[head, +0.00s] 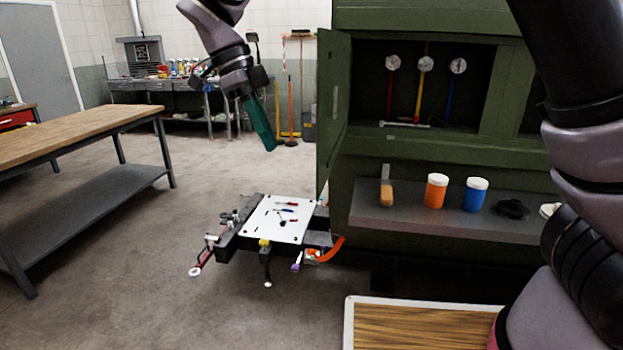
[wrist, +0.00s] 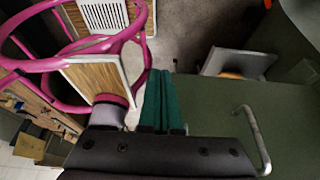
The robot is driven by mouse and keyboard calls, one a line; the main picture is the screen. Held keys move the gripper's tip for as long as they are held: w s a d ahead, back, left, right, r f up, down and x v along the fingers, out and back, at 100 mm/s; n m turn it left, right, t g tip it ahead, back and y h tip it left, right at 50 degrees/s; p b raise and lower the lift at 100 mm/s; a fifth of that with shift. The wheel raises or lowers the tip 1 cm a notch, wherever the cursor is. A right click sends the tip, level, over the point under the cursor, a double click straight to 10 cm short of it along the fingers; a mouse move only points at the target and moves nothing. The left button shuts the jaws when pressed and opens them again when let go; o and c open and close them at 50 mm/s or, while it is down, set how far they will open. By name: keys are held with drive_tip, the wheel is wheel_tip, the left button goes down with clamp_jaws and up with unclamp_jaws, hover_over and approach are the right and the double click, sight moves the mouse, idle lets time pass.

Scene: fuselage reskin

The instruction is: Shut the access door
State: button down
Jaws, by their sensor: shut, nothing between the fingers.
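The access door (head: 333,145) is a green panel standing open at the left side of the opening in the green structure. Gauges show inside that opening. In the wrist view a broad green panel (wrist: 215,105), which looks like the door, fills the right side and bears a silver bar handle (wrist: 257,140). My gripper (head: 269,146) has teal fingers, shut and empty, pointing down to the left of the door in the head view. The fingers (wrist: 163,78) also show in the wrist view, left of the handle and apart from it. The distance to the door is hard to tell.
A grey shelf (head: 450,226) below the opening holds a brush, an orange jar (head: 436,190) and a blue jar (head: 475,194). A low tool cart (head: 268,240) stands left of the structure. A wooden workbench (head: 75,130) is at far left. Open floor lies between.

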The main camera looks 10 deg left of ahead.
drive_tip(key=d+f, duration=0.7)
drive_tip(key=f, duration=0.1)
drive_tip(key=shift+s, duration=0.35)
drive_tip(key=shift+d, duration=0.2)
